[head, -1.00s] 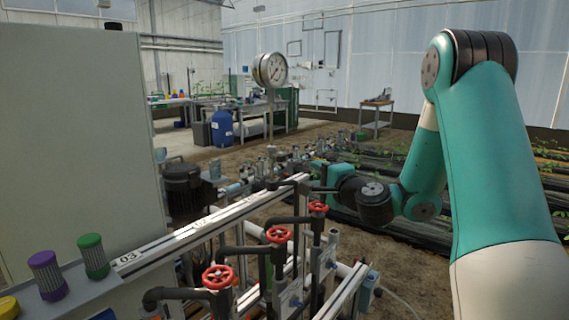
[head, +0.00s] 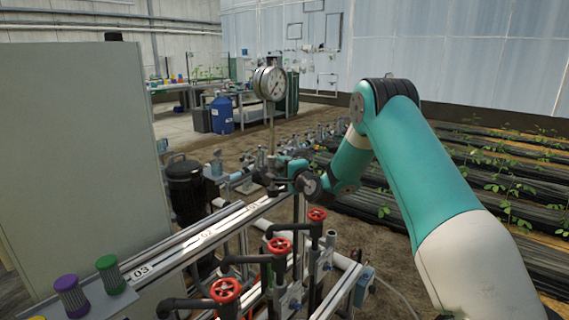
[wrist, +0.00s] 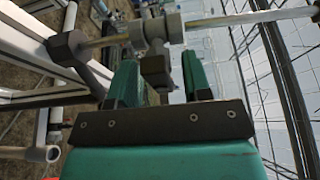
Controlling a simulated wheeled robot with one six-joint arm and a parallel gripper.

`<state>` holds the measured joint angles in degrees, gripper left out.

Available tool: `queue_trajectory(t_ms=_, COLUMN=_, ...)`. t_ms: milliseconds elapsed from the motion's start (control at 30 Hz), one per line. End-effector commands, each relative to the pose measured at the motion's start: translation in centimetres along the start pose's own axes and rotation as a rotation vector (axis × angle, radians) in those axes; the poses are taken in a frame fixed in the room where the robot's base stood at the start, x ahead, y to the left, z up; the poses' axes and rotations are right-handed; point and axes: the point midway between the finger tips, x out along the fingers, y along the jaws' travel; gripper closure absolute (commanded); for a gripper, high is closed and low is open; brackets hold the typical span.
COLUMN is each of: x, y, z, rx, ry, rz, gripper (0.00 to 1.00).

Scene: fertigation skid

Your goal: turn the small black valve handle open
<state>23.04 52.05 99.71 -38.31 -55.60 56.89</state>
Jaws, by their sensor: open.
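The small valve with its dark handle (wrist: 155,68) sits on the thin gauge stem. In the wrist view the handle lies between the two teal fingers of my gripper (wrist: 157,78). The fingers stand apart, one on each side of it, and I cannot tell whether either touches it. In the head view my gripper (head: 284,170) is at the gauge stem (head: 271,135), just above the rail; the handle is too small and partly covered there. The round pressure gauge (head: 270,83) stands upright on top of the stem.
Several red handwheels (head: 279,245) on black pipes stand in front, below my arm. A pale rail (head: 200,237) with number labels runs past a grey cabinet (head: 75,165). A black motor-like unit (head: 186,190) stands left of the stem. Plant rows lie to the right.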

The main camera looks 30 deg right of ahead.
Motion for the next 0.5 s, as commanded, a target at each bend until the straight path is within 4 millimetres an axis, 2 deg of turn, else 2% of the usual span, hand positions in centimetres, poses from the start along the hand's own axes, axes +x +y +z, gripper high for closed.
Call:
queue_trajectory(t_ms=267, x=0.25, y=0.02, z=0.01, rx=0.001, ry=0.0, rz=0.0, gripper=0.55)
queue_trajectory(t_ms=300, x=0.24, y=0.02, z=0.0, rx=0.001, ry=0.0, rz=0.0, gripper=0.58)
queue_trajectory(t_ms=500, x=0.22, y=0.01, z=-0.02, rx=0.0, ry=0.0, rz=0.0, gripper=1.0)
